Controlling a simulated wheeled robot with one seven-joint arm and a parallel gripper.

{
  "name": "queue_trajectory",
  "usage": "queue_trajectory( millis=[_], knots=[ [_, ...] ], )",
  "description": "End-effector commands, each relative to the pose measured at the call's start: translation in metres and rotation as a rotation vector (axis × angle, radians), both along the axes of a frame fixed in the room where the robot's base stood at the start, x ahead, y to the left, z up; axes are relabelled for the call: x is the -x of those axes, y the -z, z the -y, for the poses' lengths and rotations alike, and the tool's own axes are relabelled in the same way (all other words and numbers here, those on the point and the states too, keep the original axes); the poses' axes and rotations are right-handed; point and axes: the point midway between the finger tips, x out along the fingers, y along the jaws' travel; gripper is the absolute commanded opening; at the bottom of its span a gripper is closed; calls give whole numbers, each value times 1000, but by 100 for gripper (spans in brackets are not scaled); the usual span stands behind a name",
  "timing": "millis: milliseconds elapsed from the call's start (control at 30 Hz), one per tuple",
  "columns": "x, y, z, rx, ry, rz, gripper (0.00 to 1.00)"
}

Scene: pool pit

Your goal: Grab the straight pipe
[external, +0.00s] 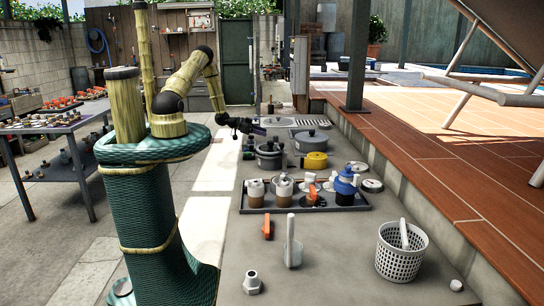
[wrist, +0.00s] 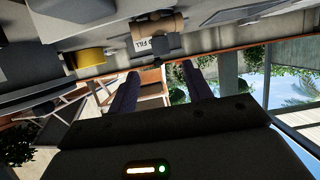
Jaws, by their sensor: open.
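My gripper (external: 258,130) hangs over the far left part of the grey ledge in the external view, near a dark pot. In the wrist view its two dark purple fingers (wrist: 160,68) stand wide apart with nothing between them. A straight pale pipe-like piece (external: 404,234) leans inside a white perforated basket (external: 400,262) at the near right, well away from my gripper; its lower part is hidden. Another pale upright piece (external: 291,240) stands on the ledge nearer the middle. I cannot tell for certain which is the straight pipe.
A wooden deck step (external: 450,205) borders the ledge's right side.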

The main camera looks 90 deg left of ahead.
Motion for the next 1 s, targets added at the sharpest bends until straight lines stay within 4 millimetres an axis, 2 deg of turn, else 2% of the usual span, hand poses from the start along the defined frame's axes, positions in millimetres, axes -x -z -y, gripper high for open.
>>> queue_trajectory(
  millis=[100, 200, 667, 1000],
  knots=[
    [-19, 5, 1, 2, 2, 1, 50],
    [-27, 9, 0, 2, 0, 0, 50],
    [-33, 12, 0, 1, 0, 0, 50],
    [-70, 30, -3, 1, 2, 1, 50]
  ],
)
